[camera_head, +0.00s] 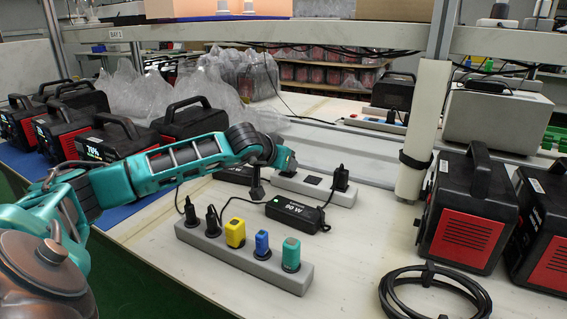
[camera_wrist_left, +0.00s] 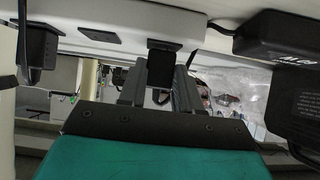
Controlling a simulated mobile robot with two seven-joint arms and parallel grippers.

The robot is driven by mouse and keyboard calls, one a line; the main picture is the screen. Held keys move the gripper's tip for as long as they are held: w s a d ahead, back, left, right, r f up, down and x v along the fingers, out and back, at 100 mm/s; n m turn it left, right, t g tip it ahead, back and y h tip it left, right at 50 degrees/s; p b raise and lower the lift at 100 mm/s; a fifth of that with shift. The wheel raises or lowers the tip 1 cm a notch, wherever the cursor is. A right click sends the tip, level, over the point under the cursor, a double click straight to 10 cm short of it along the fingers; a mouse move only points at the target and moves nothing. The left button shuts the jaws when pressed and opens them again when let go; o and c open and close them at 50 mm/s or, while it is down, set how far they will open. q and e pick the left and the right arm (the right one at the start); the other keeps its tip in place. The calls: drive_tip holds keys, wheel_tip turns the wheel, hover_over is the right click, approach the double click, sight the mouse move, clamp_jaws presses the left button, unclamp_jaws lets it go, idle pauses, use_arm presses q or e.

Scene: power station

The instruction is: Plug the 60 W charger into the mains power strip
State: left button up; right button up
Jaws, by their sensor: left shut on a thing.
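The white mains power strip (camera_head: 313,187) lies toward the back of the bench. Its side also shows along the top of the left wrist view (camera_wrist_left: 125,32). My left gripper (camera_head: 285,163) is at the strip's left end, shut on a black plug (camera_wrist_left: 160,68). The plug is right at the strip's socket face; I cannot tell whether it is seated. A black charger (camera_head: 235,174) lies left of the strip, partly hidden by my arm. A charger with an upside-down label shows at right in the left wrist view (camera_wrist_left: 285,52). My right gripper is not in view.
A charger marked 90 W (camera_head: 295,213) lies in front of the strip. A grey front strip (camera_head: 262,270) holds several black and coloured plugs. Another black plug (camera_head: 341,178) stands at the back strip's right end. A post (camera_head: 424,125) and black-red power units (camera_head: 468,212) stand right.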

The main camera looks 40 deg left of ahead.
use_arm(q)
drive_tip(key=shift+f+b, duration=0.3)
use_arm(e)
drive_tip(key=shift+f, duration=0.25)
use_arm(q)
drive_tip(key=o, duration=1.2)
drive_tip(key=shift+c, duration=0.2)
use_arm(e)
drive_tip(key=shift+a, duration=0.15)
use_arm(q)
drive_tip(key=shift+s+r, duration=0.45)
drive_tip(key=shift+s, duration=0.15)
drive_tip(key=v, duration=1.1)
drive_tip(key=shift+s+d, duration=0.2)
drive_tip(key=shift+s, duration=0.05)
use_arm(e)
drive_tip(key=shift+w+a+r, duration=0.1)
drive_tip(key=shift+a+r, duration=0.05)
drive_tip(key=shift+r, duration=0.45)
use_arm(q)
drive_tip(key=shift+r, duration=0.1)
